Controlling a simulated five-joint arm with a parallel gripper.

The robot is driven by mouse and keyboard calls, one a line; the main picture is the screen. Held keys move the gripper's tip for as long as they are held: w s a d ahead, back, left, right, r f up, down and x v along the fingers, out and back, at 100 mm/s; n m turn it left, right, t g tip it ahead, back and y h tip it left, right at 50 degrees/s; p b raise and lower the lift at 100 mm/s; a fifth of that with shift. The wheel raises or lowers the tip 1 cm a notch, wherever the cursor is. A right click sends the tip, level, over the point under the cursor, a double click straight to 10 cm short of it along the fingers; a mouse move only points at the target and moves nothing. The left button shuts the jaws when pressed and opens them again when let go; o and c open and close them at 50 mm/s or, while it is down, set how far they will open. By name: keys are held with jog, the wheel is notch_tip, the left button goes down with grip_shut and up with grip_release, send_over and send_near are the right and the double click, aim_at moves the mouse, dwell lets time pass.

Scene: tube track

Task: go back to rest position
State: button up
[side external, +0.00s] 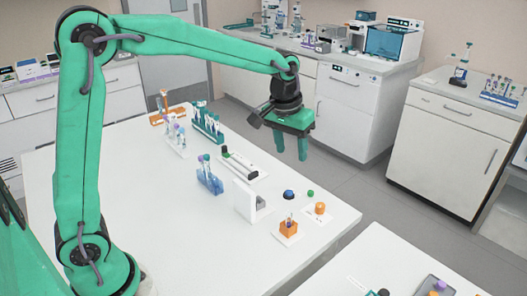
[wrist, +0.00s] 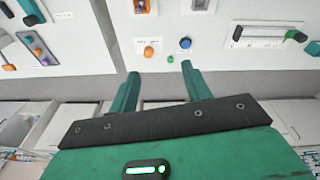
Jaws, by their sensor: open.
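My gripper (side external: 291,156) hangs over the far right edge of the white table, pointing down. Its green fingers are apart with nothing between them; they also show in the wrist view (wrist: 160,70). In the side view, a blue cap (side external: 289,194), a small green piece (side external: 310,193) and an orange knob (side external: 320,208) lie on the table below and in front of the gripper, apart from it. In the wrist view, the blue cap (wrist: 185,44), green piece (wrist: 170,59) and orange knob (wrist: 149,52) lie beyond the fingertips.
An orange block (side external: 288,230) holds a tube near the front edge. A white stand (side external: 247,200), a blue rack (side external: 209,182), a dark track (side external: 240,163) and a green rack (side external: 207,122) stand further left. A second table (side external: 340,268) is at the front right; floor shows between.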

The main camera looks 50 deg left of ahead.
jog(key=s+a+r+m+t, duration=0.1)
jog(key=s+a, duration=0.1)
jog(key=s, duration=1)
jog(key=s+a+r+m+t, duration=0.1)
jog(key=s+a+r+t, duration=0.1)
jog(key=s, duration=1)
jog(key=shift+a+t, duration=0.3)
jog(key=shift+a, duration=0.15)
jog(key=shift+r, duration=0.1)
jog(key=shift+c, duration=1)
